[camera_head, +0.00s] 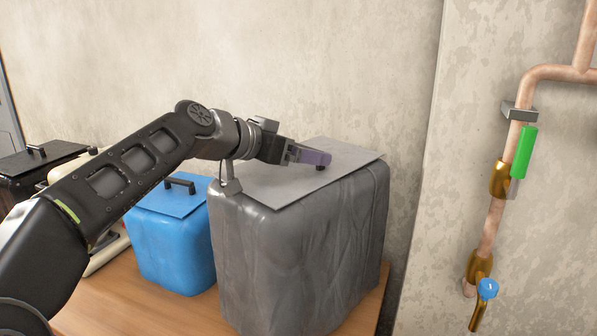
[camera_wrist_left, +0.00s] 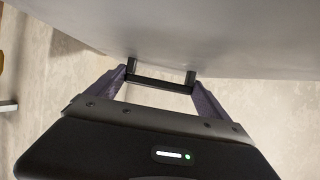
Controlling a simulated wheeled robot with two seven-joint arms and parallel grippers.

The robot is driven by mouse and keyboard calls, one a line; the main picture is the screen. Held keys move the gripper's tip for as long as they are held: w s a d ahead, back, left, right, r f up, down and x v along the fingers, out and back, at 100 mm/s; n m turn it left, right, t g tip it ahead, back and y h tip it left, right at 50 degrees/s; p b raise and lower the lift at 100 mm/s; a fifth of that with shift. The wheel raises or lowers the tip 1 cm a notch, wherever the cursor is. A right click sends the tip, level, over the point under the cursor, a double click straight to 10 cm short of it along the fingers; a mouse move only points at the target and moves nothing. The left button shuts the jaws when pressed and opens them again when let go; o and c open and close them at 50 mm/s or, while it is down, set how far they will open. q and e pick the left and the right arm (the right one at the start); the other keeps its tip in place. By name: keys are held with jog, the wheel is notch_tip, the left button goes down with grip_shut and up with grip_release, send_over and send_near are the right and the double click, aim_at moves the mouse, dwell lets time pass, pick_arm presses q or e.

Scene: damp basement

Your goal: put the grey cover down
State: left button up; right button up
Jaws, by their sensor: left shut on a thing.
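The grey cover (camera_head: 262,190) is a flat plate with a small dark handle. It lies over the top of the tall grey container (camera_head: 290,255), roughly level and nearly lined up with its rim. I cannot tell whether it touches the rim or sits slightly above. My left gripper (camera_head: 318,159) reaches over the cover from the left. In the left wrist view the purple fingers close on the ends of the dark handle (camera_wrist_left: 158,84), with the cover's grey surface (camera_wrist_left: 200,38) beyond it. My right gripper is not in view.
A blue container (camera_head: 170,240) with a handled blue lid stands left of the grey one on a wooden table (camera_head: 110,300). A black lidded box (camera_head: 40,165) is farther left. Copper pipes (camera_head: 490,215) with a green handle and a blue-knobbed tap run down the right wall.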

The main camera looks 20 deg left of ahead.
aim_at(291, 168)
pick_arm(q)
jog(key=shift+f+b, duration=0.4)
jog(key=shift+f, duration=1.55)
jog(key=shift+f+b, duration=0.1)
jog(key=shift+b, duration=0.2)
jog(key=o, duration=1.4)
